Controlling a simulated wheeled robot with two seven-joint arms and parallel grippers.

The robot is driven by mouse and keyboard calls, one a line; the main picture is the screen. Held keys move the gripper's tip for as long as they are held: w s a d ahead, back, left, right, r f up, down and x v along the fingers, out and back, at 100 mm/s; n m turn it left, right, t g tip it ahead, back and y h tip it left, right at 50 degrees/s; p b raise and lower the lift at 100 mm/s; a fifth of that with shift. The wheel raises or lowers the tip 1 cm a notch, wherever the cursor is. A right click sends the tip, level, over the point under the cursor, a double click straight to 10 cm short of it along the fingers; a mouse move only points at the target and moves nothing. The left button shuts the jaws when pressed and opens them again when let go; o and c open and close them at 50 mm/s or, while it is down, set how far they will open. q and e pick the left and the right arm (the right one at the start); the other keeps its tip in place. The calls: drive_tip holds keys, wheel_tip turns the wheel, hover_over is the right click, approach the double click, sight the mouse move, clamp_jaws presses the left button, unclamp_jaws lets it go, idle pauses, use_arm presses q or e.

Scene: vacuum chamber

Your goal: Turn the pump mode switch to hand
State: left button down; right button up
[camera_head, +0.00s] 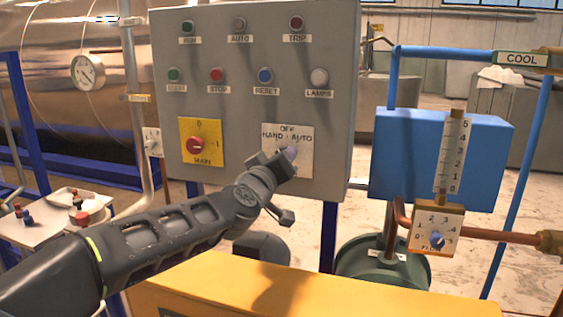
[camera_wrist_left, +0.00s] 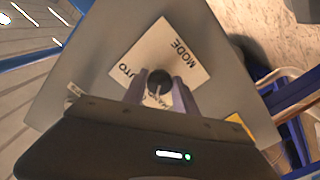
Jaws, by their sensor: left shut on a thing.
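The pump mode switch is a black knob (camera_wrist_left: 158,80) on a white plate (camera_head: 301,163) on the grey control panel. The plate reads OFF at the top, HAND at left and AUTO at right in the head view. My left gripper (camera_head: 287,157) is at this plate and hides the knob there. In the left wrist view its two fingers (camera_wrist_left: 160,92) stand on either side of the knob, shut on it. A pale line on the knob points down in that view, towards the partly covered HAND lettering; its exact setting is hard to tell. My right gripper is not in view.
A red MAIN switch on a yellow plate (camera_head: 202,142) sits left of the mode switch. Buttons and lamps (camera_head: 217,75) line the panel above. A blue box (camera_head: 400,150) with a scale stands at right. A yellow surface (camera_head: 330,297) lies below, and a tray (camera_head: 50,225) at left.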

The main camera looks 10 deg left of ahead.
use_arm(q)
drive_tip(key=shift+n, duration=1.1)
drive_tip(key=c, duration=1)
unclamp_jaws()
drive_tip(key=shift+s, duration=0.1)
drive_tip(key=s, duration=0.7)
drive_tip(key=shift+s+a+b, duration=0.25)
drive_tip(key=shift+s+b, duration=0.05)
drive_tip(key=shift+b, duration=0.05)
